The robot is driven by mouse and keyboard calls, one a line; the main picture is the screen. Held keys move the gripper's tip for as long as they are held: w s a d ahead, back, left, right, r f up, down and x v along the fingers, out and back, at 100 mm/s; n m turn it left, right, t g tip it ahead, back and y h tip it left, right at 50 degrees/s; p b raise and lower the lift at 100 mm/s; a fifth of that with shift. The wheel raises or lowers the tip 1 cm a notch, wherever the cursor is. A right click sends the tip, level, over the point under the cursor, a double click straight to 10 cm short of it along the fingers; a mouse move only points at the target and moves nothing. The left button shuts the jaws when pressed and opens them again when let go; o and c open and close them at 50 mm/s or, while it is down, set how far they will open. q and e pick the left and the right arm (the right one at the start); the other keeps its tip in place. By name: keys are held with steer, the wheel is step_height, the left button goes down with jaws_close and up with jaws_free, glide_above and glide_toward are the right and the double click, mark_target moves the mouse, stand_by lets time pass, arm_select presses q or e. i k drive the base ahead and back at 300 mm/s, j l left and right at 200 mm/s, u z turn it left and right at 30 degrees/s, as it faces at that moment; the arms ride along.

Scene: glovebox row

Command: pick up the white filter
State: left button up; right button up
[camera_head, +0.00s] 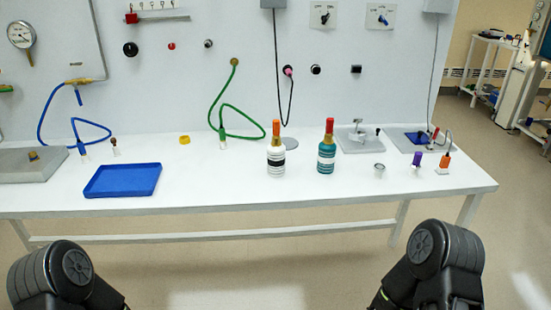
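I cannot surely tell which thing is the white filter. A small pale piece (223,144) stands on the white table (220,191) at the end of the green hose (246,136). Another small pale piece (85,158) is by the end of the blue hose (92,123). Both are too small to make out. My two arms show only as dark joints at the bottom left and bottom right, in front of the table and apart from everything on it. Neither gripper's fingers are in view.
A blue tray (122,181) lies at the left front. A white bottle (276,157) and a teal bottle (326,155) stand mid-table. A small grey cup (379,170), a purple-topped piece (417,160) and an orange piece (444,162) are at the right. The table's front middle-left is clear.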

mark_target(277, 150)
steer(key=z, duration=1.15)
steer(key=i+l, duration=0.2)
steer(key=i, duration=0.2)
steer(key=i+l, duration=0.2)
steer(key=i, duration=0.2)
steer(key=i+l+z, duration=0.1)
steer(key=i, duration=0.3)
steer(key=l, duration=0.1)
